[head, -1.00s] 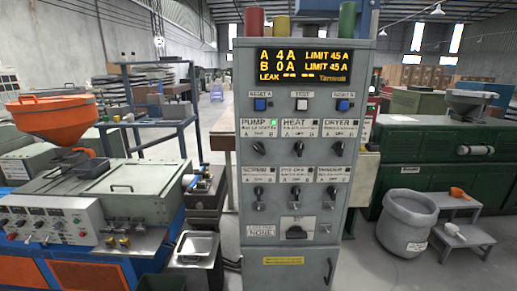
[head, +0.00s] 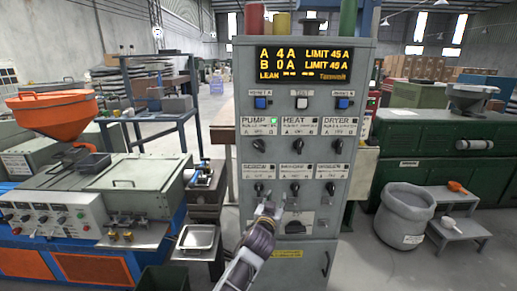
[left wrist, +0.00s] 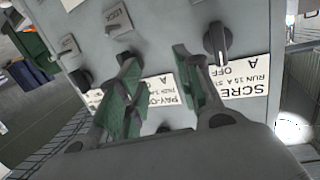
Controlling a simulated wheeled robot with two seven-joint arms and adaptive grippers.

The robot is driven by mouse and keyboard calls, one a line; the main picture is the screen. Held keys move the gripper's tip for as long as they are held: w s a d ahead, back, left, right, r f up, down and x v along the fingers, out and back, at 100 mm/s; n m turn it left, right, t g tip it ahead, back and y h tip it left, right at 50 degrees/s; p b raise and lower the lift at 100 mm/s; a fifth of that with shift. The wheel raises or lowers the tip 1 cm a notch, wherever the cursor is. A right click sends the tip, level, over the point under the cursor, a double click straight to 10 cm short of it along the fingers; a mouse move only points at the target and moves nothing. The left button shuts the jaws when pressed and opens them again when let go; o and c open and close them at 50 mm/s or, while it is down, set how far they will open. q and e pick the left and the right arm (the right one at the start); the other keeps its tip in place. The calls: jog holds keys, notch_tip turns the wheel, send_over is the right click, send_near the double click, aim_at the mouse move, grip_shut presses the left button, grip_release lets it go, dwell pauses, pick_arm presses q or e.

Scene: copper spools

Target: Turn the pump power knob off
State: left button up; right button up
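The grey control cabinet (head: 340,200) stands in the middle of the head view. Its PUMP label (head: 257,128) is at the upper left of the knob rows, with a lit green lamp (head: 275,120) beside it. The dark pump knob (head: 259,145) sits below that label; its pointing direction is too small to read. My left gripper (head: 267,208) is in front of the cabinet's lower part, below the pump knob. In the left wrist view, its green-padded fingers (left wrist: 153,55) are apart, with nothing visibly held. The SCREW knob (left wrist: 217,40) is beside the right finger. My right gripper is out of view.
Other knobs are close by, such as the lower-row middle knob (head: 295,188). A display (head: 305,64) and push buttons are above. A machine with an orange hopper (head: 48,112) stands left. A grey bin (head: 405,215) and a step stool (head: 460,240) stand right.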

pick_arm(q)
jog(key=s+a+r+n+t+y, duration=0.1)
jog(key=s+a+r+n+y, duration=0.1)
jog(key=r+n, duration=0.4)
jog(key=s+a+r+n+t+y, duration=0.1)
jog(key=s+a+r+n, duration=0.3)
jog(key=r, duration=0.8)
jog(key=s+n+y, duration=0.1)
jog(key=s+n, duration=0.1)
jog(key=shift+n+y, duration=0.3)
jog(key=shift+n, duration=0.1)
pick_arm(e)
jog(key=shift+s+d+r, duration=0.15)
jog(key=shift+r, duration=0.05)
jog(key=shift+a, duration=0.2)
